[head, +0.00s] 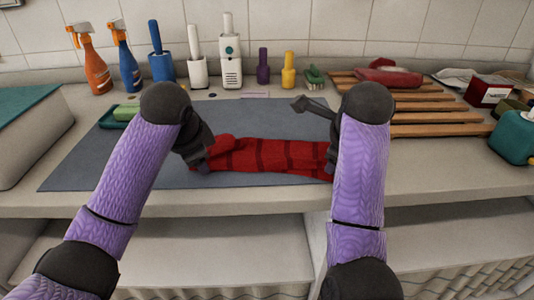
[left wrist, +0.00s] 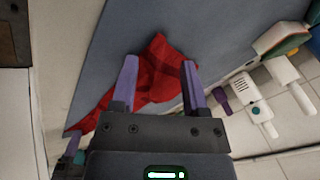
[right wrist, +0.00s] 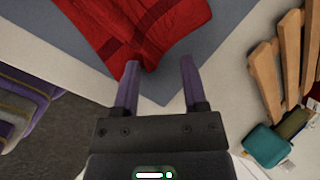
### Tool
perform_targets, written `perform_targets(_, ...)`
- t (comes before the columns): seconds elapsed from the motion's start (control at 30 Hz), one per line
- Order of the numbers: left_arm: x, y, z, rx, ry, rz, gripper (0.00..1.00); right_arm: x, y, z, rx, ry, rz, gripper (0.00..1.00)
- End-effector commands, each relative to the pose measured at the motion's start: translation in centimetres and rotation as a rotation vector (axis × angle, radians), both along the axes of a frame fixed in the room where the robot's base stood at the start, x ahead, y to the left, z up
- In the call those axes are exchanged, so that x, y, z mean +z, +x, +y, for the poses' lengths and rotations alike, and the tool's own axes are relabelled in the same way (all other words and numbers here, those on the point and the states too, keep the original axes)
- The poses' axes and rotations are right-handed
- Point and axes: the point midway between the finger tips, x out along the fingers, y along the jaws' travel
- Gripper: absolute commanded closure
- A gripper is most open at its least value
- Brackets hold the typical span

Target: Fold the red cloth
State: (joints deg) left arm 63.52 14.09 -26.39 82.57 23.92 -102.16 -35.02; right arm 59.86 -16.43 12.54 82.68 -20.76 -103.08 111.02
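The red cloth (head: 268,155), with darker stripes, lies as a long narrow strip on the grey mat (head: 90,165), near the counter's front. My left gripper is at the strip's left end. In the left wrist view my left gripper (left wrist: 159,60) has its fingers apart, with cloth (left wrist: 160,80) showing between and beyond them. My right gripper (right wrist: 157,64) is open at the cloth's right end. In the right wrist view the cloth (right wrist: 140,25) lies just beyond the fingertips, touching or nearly touching the left one. My right arm hides the cloth's right end in the head view.
Spray bottles (head: 92,62), brushes and small bottles line the tiled wall. A green sponge (head: 125,113) sits at the mat's back left. A wooden slatted rack (head: 430,105) with a red item (head: 388,75) is at right. The mat behind the cloth is clear.

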Motion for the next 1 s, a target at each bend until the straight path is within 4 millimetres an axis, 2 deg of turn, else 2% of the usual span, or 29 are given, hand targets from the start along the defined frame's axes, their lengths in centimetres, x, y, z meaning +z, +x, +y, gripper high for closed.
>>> perform_targets(0.23, 0.3, -0.1, -0.2, -0.004, -0.002, 0.002, 0.35, 0.3, -0.1, 0.2, 0.004, 0.003, 0.004, 0.35)
perform_targets(0.5, 6.2, -1.2, -0.2, -0.004, -0.003, -0.002, 0.35, 6.1, -1.2, 0.2, 0.003, 0.004, 0.001, 0.35)
perform_targets(0.63, 8.4, -1.8, -0.1, -0.004, 0.0, -0.002, 0.35, 8.4, -1.8, 0.3, 0.005, 0.009, -0.001, 0.35)
perform_targets(0.9, 8.9, -2.0, -0.2, -0.004, -0.002, 0.002, 0.35, 8.9, -2.1, 0.2, 0.005, 0.002, 0.005, 0.35)
perform_targets(0.93, 8.9, -2.0, -0.2, -0.004, -0.002, 0.002, 0.4, 8.9, -2.1, 0.2, 0.005, 0.002, 0.005, 0.4)
perform_targets(1.0, 8.9, -2.0, -0.2, -0.004, -0.002, 0.002, 0.54, 8.9, -2.1, 0.2, 0.005, 0.002, 0.005, 0.54)
